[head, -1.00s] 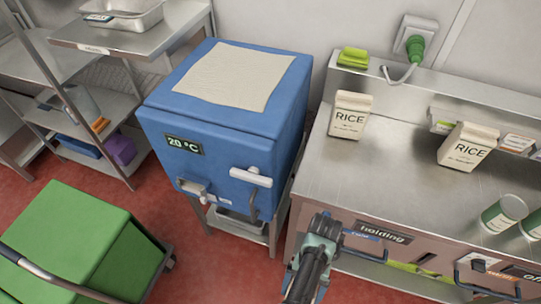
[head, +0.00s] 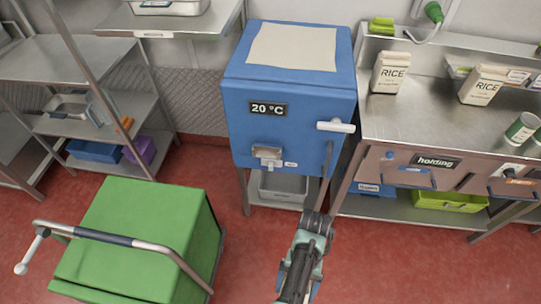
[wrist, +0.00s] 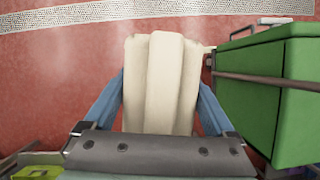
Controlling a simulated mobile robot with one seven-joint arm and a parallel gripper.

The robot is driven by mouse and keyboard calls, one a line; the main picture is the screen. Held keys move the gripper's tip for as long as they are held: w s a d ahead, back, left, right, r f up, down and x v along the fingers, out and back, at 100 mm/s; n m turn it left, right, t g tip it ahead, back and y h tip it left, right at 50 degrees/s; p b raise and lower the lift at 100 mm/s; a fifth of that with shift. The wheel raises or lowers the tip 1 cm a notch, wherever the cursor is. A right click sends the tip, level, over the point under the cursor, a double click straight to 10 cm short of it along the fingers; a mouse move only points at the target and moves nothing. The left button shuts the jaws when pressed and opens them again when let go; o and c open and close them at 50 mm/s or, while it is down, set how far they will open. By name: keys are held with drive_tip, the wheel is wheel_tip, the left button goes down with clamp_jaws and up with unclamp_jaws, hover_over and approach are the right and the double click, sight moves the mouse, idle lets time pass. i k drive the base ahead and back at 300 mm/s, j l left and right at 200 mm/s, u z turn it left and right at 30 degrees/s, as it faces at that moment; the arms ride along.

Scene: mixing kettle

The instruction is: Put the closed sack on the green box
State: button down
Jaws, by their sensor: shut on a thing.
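My gripper (wrist: 162,98) is shut on a cream, pleated sack (wrist: 160,58), with a blue finger on each side of it in the wrist view. The sack's top end is not clearly shown there. In the head view my arm points out over the red floor, and the sack does not show. The green box (head: 135,222) stands on the floor at the lower left of the head view, with a flat bare top. It is left of my arm, and in the wrist view it shows at the right (wrist: 298,95), apart from the sack.
A metal handle bar (head: 110,237) crosses above the green box. A steel counter (head: 440,115) at right bears two rice bags (head: 390,72) and (head: 482,84). Shelves (head: 75,57) stand at left. Red floor is clear between.

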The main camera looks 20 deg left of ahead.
sight(158, 218)
drive_tip(key=k+j, duration=0.15)
drive_tip(key=j, duration=0.25)
drive_tip(key=k+j+z, duration=0.1)
drive_tip(key=j, duration=0.3)
drive_tip(key=k+j, duration=0.15)
drive_tip(key=j, duration=0.25)
drive_tip(key=k+j+z, duration=0.1)
drive_tip(key=j, duration=0.3)
drive_tip(key=k, duration=0.05)
